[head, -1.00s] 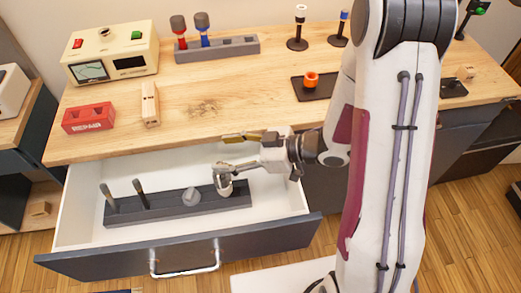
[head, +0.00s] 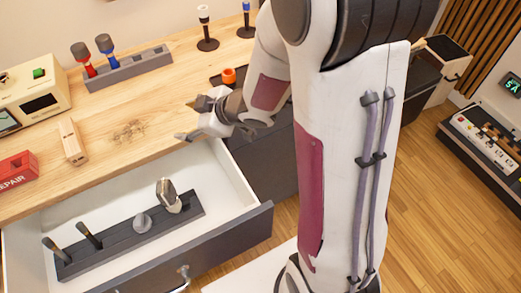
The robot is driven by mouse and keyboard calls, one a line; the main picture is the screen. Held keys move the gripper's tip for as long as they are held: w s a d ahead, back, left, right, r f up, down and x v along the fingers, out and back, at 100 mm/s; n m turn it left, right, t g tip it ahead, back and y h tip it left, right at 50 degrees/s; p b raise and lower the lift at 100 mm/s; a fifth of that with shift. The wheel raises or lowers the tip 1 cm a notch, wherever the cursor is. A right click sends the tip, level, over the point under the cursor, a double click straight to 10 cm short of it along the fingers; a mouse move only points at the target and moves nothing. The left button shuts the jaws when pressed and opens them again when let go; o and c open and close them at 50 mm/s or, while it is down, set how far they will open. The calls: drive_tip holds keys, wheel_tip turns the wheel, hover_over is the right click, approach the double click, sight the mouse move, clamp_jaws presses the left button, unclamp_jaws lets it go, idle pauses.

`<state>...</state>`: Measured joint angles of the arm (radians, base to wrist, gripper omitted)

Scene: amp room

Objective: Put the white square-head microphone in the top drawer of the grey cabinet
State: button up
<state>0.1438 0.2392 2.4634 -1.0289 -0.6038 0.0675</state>
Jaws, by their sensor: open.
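The open drawer (head: 262,213) has white inside walls and a dark grey front. A dark rack (head: 120,245) lies in it. My gripper (head: 190,120) is open and empty, above the drawer's back right corner near the worktop edge, apart from the microphone.
On the wooden worktop (head: 160,105) are a red box (head: 17,172), a wooden block (head: 73,142), a cream device (head: 32,98) and a grey rack (head: 130,69) with red and blue microphones.

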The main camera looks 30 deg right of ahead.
drive_tip(key=s+d+r+m+h, duration=0.7)
drive_tip(key=s+d+r, duration=0.1)
drive_tip(key=d+r, duration=0.3)
drive_tip(key=s+a+r+m+g+y, duration=0.1)
drive_tip(key=s+a+m, duration=0.1)
drive_tip(key=s, duration=0.7)
drive_tip(key=s+a+r+m+g, duration=0.1)
drive_tip(key=s+a+g, duration=0.1)
drive_tip(key=s, duration=0.7)
drive_tip(key=shift+a+r+m+y, duration=0.35)
drive_tip(key=shift+a+m+y, duration=0.05)
drive_tip(key=shift+a, duration=0.1)
drive_tip(key=shift+s, duration=0.1)
